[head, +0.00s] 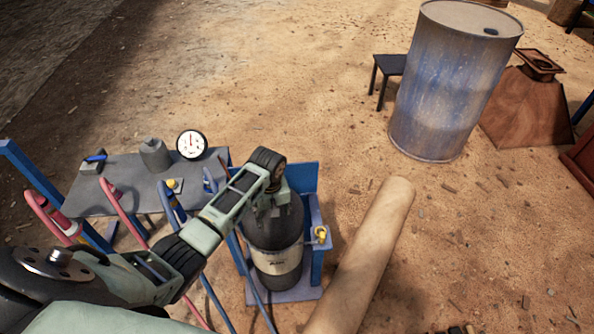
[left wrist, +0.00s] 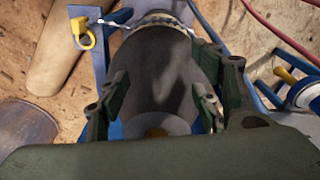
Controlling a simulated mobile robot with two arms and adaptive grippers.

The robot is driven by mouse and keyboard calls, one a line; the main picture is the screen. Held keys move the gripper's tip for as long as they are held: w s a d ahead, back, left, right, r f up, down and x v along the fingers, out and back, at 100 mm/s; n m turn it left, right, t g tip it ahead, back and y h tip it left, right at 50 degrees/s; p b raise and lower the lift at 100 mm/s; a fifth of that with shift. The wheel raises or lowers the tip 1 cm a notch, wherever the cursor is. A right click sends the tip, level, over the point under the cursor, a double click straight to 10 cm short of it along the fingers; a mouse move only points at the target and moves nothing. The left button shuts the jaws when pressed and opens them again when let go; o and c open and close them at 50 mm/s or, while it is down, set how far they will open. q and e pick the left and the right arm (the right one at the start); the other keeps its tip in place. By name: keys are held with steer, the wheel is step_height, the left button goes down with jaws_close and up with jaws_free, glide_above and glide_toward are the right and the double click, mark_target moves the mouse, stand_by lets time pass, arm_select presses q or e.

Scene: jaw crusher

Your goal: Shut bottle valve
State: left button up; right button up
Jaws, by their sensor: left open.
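A dark gas bottle (head: 276,235) with a pale "AIR" label stands upright in a blue stand (head: 303,180). My left gripper (head: 272,205) is over the bottle's top in the head view and hides it. In the left wrist view the bottle (left wrist: 155,60) lies between the spread fingers of my left gripper (left wrist: 160,95), which is open. A brownish, brass-like part (left wrist: 157,132) shows at the bottle's near end, partly cut off by my gripper body; I cannot tell whether it is the valve. My right gripper is not in view.
A yellow handle (head: 321,235) sticks out at the stand's right side. A grey table (head: 125,190) with a pressure gauge (head: 191,143) and red and blue hoses is at left. A beige cylinder (head: 365,250) lies to the right. A blue drum (head: 450,85) stands behind on sandy ground.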

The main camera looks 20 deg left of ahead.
arm_select(q)
steer(key=w+a+r+n, duration=0.1)
steer(key=r, duration=0.1)
steer(key=w+a+r+n, duration=0.1)
steer(key=w+r, duration=0.1)
steer(key=r, duration=0.1)
steer(key=w+r+n, duration=0.1)
steer(key=w+r, duration=0.1)
steer(key=shift+a+r, duration=0.35)
steer(key=shift+a, duration=0.05)
steer(key=w+r+n, duration=0.1)
steer(key=r, duration=0.1)
steer(key=w+a+r+n, duration=0.1)
steer(key=r, duration=0.2)
steer(key=w+a+r+n, duration=0.1)
steer(key=r, duration=0.2)
steer(key=shift+w+a+g+h, duration=0.2)
steer(key=shift+g+h, duration=0.1)
steer(key=shift+g, duration=0.1)
steer(key=shift+a+n+p, duration=0.1)
steer(key=shift+n+p, duration=0.2)
step_height(320, 180, down, 8)
steer(key=shift+r, duration=0.2)
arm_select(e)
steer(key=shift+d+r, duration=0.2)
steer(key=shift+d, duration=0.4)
arm_select(q)
steer(key=shift+c, duration=0.4)
